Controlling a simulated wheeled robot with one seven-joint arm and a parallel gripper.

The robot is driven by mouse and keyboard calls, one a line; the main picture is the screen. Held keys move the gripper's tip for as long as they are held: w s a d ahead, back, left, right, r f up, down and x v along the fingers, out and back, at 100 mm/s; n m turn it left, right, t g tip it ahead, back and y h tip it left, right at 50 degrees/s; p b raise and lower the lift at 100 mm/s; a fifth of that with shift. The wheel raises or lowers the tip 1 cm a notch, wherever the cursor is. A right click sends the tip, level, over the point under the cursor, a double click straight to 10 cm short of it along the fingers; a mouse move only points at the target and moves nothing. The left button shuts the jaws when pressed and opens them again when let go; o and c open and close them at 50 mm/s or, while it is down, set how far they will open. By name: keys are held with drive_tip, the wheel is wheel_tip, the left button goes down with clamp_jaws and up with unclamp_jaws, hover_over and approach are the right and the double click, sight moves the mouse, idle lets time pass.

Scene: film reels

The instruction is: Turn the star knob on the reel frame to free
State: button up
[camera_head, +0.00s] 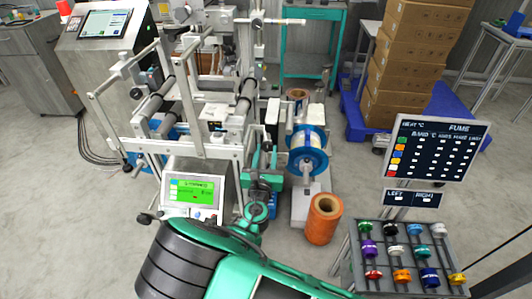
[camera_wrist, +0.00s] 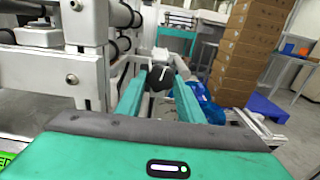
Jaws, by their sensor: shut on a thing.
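The reel frame (camera_head: 190,145) is a pale grey metal frame with long rollers, left of centre in the head view. Its grey post also shows at the left of the wrist view (camera_wrist: 85,50). My gripper (camera_head: 264,158) reaches in at the frame's right side. In the wrist view my gripper (camera_wrist: 160,84) has its two green fingers closed on a dark knob (camera_wrist: 159,76), which I take for the star knob. The fingers hide its sides, so I cannot read its setting. In the head view the knob is hidden by my gripper.
A blue-flanged reel (camera_head: 307,160) sits close right of my gripper, with an orange roll (camera_head: 323,220) standing below it. A green-screen panel (camera_head: 194,190) is at left. A rack of coloured parts (camera_head: 405,255) and stacked cartons (camera_head: 415,60) stand at right.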

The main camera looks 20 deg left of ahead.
drive_tip(key=shift+s+a+f+n, duration=0.1)
drive_tip(key=shift+s+f+n, duration=0.15)
drive_tip(key=shift+n, duration=0.35)
drive_tip(key=shift+w, duration=0.1)
drive_tip(key=o, duration=1.1)
drive_tip(key=shift+c, duration=0.2)
drive_tip(key=shift+r, duration=0.1)
drive_tip(key=shift+w, duration=0.1)
drive_tip(key=v, duration=1)
drive_tip(key=shift+s, duration=0.4)
